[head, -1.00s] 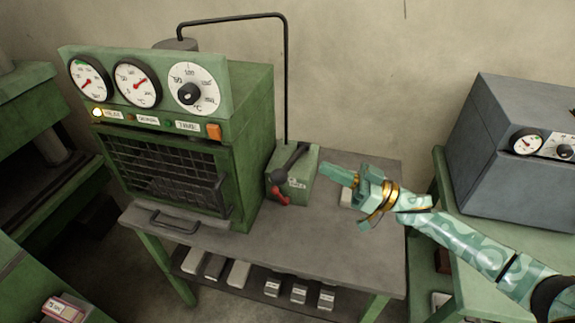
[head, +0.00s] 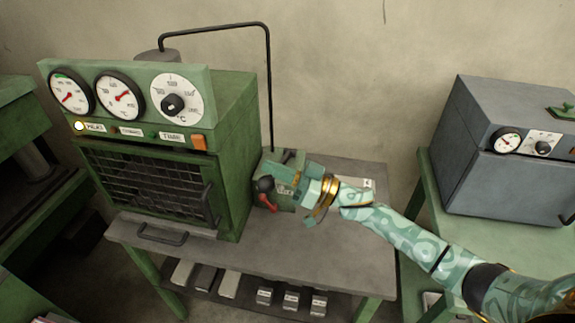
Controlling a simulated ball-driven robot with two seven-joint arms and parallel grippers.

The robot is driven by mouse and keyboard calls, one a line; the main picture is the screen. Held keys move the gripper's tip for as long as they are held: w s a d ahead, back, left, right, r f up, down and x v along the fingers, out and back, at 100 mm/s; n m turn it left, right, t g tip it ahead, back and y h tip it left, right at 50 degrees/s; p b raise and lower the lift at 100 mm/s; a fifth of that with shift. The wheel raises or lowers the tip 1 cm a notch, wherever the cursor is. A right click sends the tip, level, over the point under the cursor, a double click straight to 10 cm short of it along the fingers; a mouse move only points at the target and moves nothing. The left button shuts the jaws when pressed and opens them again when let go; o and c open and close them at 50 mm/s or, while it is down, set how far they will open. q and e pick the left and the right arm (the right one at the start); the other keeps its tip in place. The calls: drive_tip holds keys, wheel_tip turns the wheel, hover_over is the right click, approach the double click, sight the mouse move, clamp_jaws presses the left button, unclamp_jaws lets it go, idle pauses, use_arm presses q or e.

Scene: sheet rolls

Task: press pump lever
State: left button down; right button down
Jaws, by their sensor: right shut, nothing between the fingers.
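The pump (head: 285,203) is a small green box on the grey table, right of the green oven. A red lever (head: 268,203) with a dark round part (head: 265,185) at its upper end shows on the box's front left. A dark arm (head: 289,156) on top of the box is partly hidden behind my gripper. My right gripper (head: 276,171), pale green with gold bands, is shut and empty. Its fingertips are over the pump in the picture, close to the dark lever parts. I cannot tell whether they touch. My left gripper is not in view.
The green oven (head: 222,135) with gauges stands left of the pump. A black pipe (head: 268,90) rises behind the pump. The grey tabletop (head: 265,245) is clear in front. Another table with a grey oven (head: 480,160) stands at the right. Several small blocks lie on the shelf below.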

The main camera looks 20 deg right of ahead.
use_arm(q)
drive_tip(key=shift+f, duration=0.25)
use_arm(e)
drive_tip(key=shift+s+f, duration=0.15)
drive_tip(key=shift+f, duration=0.6)
